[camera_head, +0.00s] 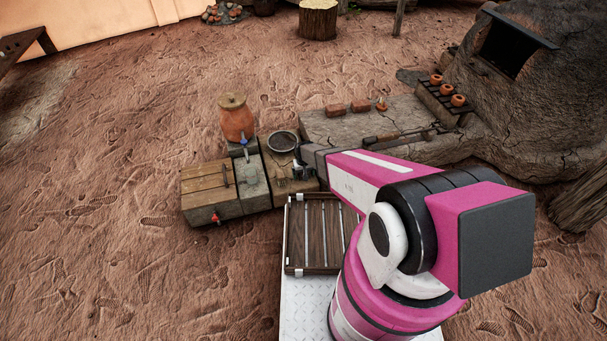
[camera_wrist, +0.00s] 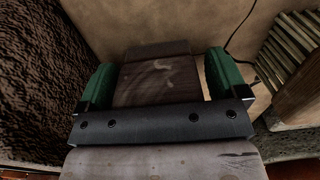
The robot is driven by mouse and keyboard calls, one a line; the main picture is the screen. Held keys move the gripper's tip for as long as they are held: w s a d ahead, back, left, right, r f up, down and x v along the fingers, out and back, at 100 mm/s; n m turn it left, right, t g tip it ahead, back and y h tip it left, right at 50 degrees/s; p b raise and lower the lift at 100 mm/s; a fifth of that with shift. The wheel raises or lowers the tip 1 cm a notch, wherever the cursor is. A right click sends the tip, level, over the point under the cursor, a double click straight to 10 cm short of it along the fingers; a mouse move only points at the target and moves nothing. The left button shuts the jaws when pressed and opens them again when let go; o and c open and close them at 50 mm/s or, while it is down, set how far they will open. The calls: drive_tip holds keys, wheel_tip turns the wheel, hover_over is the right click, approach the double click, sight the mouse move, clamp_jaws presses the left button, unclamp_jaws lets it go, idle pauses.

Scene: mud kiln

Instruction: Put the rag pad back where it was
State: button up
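My gripper (camera_wrist: 160,82) shows in the wrist view as two green fingers standing wide apart in front of a dark bolted bar. A brown, stained flat piece (camera_wrist: 150,82), perhaps the rag pad, lies between the fingers. A thin light gap shows between it and the right finger, and its near edge is hidden by the bar. I cannot tell whether it touches the left finger. In the head view my arm reaches toward the low bench, and its end is near the right part of the bench; the fingers and pad cannot be made out there.
A wooden box (camera_head: 208,188), a grey block (camera_head: 252,182) and a dark round bowl (camera_head: 282,141) stand close together. A clay jar (camera_head: 237,122) is behind them. A slatted tray (camera_head: 322,235) lies in front. Bricks (camera_head: 360,106) and small pots (camera_head: 446,90) are near the kiln (camera_head: 540,110). Open ground lies left.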

wheel_tip(320, 180, up, 12)
drive_tip(key=shift+r, duration=0.1)
drive_tip(key=s+d+r+m, duration=0.1)
drive_tip(key=s+d+r, duration=0.5)
drive_tip(key=r, duration=0.4)
drive_tip(key=s+d+r+m, duration=0.1)
drive_tip(key=s+d+r, duration=0.5)
drive_tip(key=r, duration=0.4)
drive_tip(key=s+d+r+m, duration=0.1)
drive_tip(key=s+d+r, duration=0.5)
drive_tip(key=r, duration=0.4)
drive_tip(key=shift+s+d, duration=0.2)
drive_tip(key=shift+d, duration=0.25)
